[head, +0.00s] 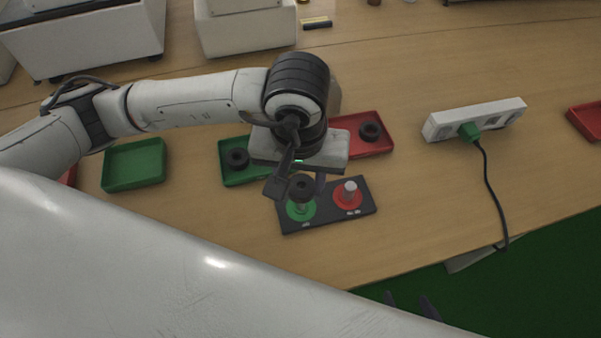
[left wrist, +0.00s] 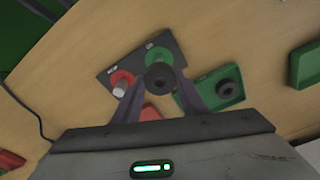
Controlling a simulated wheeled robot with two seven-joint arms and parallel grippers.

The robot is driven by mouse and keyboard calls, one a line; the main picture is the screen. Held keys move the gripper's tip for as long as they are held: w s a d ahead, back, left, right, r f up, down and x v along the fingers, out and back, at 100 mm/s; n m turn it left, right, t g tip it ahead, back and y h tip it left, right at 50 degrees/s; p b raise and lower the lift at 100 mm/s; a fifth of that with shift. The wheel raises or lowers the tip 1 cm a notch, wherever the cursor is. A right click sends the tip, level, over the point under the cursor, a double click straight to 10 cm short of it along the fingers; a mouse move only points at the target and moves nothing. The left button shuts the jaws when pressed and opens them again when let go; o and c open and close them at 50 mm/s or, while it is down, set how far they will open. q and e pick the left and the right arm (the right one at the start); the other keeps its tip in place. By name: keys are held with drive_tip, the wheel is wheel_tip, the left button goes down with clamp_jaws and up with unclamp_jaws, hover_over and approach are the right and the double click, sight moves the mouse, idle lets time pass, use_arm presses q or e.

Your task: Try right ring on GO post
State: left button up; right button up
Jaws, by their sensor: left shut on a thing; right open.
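My left gripper (head: 298,188) is shut on a black ring (head: 302,185), which also shows between the fingers in the left wrist view (left wrist: 160,77). The ring is at or just above the top of the post on the green disc (head: 300,211) of the dark base plate; I cannot tell whether it is around the post. The red disc's post (head: 350,188) is bare. Another black ring (head: 237,159) lies in the green tray (head: 232,178), whose right part is hidden by my gripper. My right gripper (head: 411,303) is open and empty at the bottom edge, beyond the table.
A red tray (head: 384,147) with a black ring (head: 370,131) stands behind the plate. An empty green tray (head: 134,166) is at left. A white power strip (head: 500,113) with a green plug and black cord is at right.

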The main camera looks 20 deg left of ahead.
use_arm(q)
drive_tip(key=shift+f, duration=0.65)
use_arm(e)
drive_tip(key=shift+w, duration=0.5)
drive_tip(key=shift+s, duration=0.1)
use_arm(q)
drive_tip(key=shift+b, duration=0.55)
use_arm(e)
drive_tip(key=shift+s+f, duration=0.1)
drive_tip(key=shift+f, duration=0.4)
use_arm(q)
drive_tip(key=shift+f, duration=0.1)
use_arm(e)
drive_tip(key=shift+s+f, duration=0.1)
drive_tip(key=shift+f, duration=0.15)
use_arm(q)
drive_tip(key=shift+f+b, duration=0.6)
drive_tip(key=shift+b, duration=0.3)
use_arm(e)
drive_tip(key=shift+f, duration=0.65)
use_arm(q)
drive_tip(key=shift+r, duration=0.2)
use_arm(e)
drive_tip(key=shift+r, duration=0.1)
